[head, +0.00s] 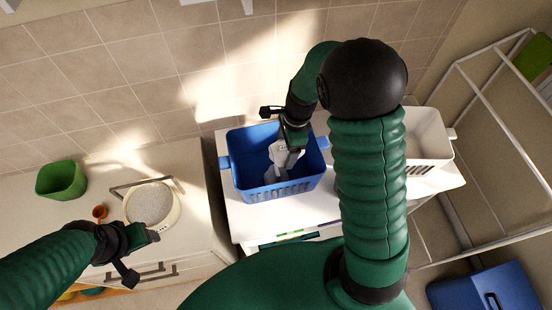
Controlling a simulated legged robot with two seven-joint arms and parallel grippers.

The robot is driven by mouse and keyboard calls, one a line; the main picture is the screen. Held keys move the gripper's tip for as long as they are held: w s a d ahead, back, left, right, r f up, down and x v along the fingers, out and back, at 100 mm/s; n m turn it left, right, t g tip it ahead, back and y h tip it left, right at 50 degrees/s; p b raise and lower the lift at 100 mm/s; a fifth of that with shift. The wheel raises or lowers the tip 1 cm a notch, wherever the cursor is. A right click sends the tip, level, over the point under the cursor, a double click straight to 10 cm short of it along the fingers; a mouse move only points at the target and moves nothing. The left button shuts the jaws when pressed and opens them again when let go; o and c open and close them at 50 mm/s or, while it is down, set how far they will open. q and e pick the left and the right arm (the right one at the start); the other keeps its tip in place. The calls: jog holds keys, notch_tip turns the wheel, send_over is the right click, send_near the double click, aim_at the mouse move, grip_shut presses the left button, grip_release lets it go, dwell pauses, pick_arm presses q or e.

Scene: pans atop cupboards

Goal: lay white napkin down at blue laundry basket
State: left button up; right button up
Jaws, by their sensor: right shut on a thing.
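The blue laundry basket (247,190) stands upright on a white surface at the middle of the head view. My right gripper (292,156) reaches down into its open top from above. It is shut on the white napkin (279,156), which hangs crumpled inside the basket's walls. Whether the napkin touches the basket floor is hard to tell. My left gripper (154,237) is over the counter at the lower left, apart from the basket, with no object clearly in it. Its finger opening is too small to judge.
A white basket (428,143) stands to the right, partly hidden by my arm. On the left counter (190,207) are a pot (151,205), a small orange cup (100,212) and a green container (62,180). A white metal rack (490,85) stands at the right.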

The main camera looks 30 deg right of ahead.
jog(key=f, duration=0.2)
jog(key=s+f, duration=0.1)
jog(key=f, duration=0.1)
jog(key=shift+s+a, duration=0.15)
jog(key=shift+w+f+p, duration=0.2)
jog(key=shift+f, duration=0.45)
jog(key=shift+w+f+p, duration=0.15)
jog(key=shift+f, duration=0.45)
jog(key=shift+w+d+f, duration=0.15)
jog(key=shift+w+d, duration=0.1)
jog(key=shift+d, duration=0.1)
jog(key=shift+s+f, duration=0.1)
jog(key=shift+s, duration=0.15)
jog(key=shift+s+a+f+b, duration=0.1)
jog(key=shift+a+f+b, duration=0.1)
jog(key=shift+b, duration=0.1)
jog(key=o, duration=1.2)
jog(key=shift+r, duration=0.1)
jog(key=shift+o, duration=1.3)
jog(key=shift+a, duration=0.1)
pick_arm(q)
jog(key=shift+s+a+r, duration=0.1)
jog(key=shift+s+r, duration=0.2)
jog(key=shift+s, duration=0.1)
pick_arm(e)
jog(key=shift+w, duration=0.2)
